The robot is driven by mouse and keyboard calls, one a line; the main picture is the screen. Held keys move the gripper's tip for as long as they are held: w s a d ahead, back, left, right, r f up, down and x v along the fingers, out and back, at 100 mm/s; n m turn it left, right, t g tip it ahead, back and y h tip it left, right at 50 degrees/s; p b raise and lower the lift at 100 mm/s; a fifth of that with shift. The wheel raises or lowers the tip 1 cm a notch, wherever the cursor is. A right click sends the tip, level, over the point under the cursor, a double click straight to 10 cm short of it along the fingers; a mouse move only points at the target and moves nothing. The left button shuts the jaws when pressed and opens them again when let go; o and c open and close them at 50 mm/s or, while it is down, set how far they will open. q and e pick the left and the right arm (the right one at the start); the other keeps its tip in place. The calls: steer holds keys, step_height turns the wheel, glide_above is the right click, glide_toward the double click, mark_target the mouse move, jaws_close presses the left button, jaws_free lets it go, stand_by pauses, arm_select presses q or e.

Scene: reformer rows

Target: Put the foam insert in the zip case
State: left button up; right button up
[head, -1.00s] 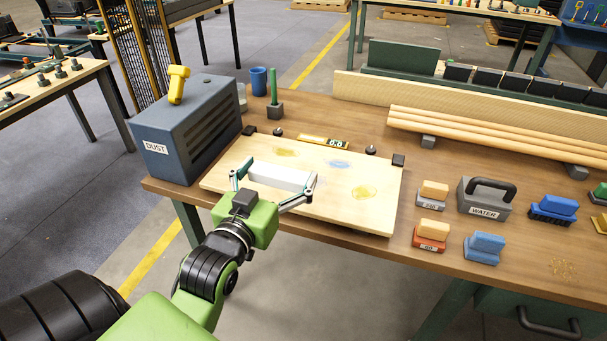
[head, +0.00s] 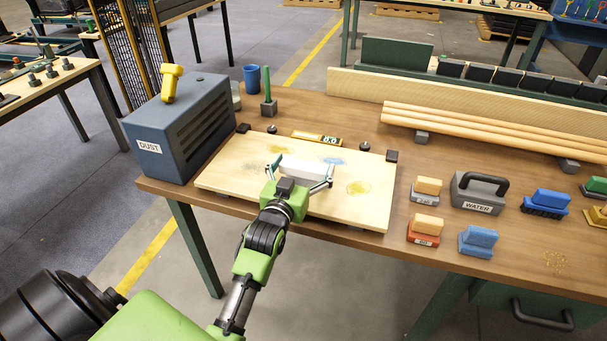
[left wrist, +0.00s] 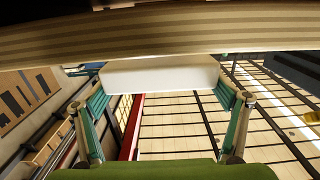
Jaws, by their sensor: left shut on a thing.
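My left gripper (head: 301,175) is over the pale wooden board (head: 225,181) on the workbench. It is shut on a plain white block (head: 303,166), held between its two fingers. In the left wrist view the white block (left wrist: 160,75) spans the gap between the fingers, close to the board's edge (left wrist: 160,33). I cannot tell whether the block touches the board. The block may be the foam insert; no label shows on it. I see nothing that is clearly a zip case. My right gripper is not in view.
A blue-grey DUST box (head: 150,149) stands left of the board, a blue cup (head: 251,78) behind. Right of the board are sanding blocks (head: 424,229), a WATER container (head: 479,193) and brushes (head: 545,203). Wooden rods (head: 480,125) lie at the back right.

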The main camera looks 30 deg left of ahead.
mark_target(304, 175)
arm_select(q)
steer(key=shift+f, duration=1.45)
steer(key=shift+f, duration=0.2)
steer(key=o, duration=0.6)
steer(key=shift+o, duration=0.2)
steer(key=shift+r, duration=0.15)
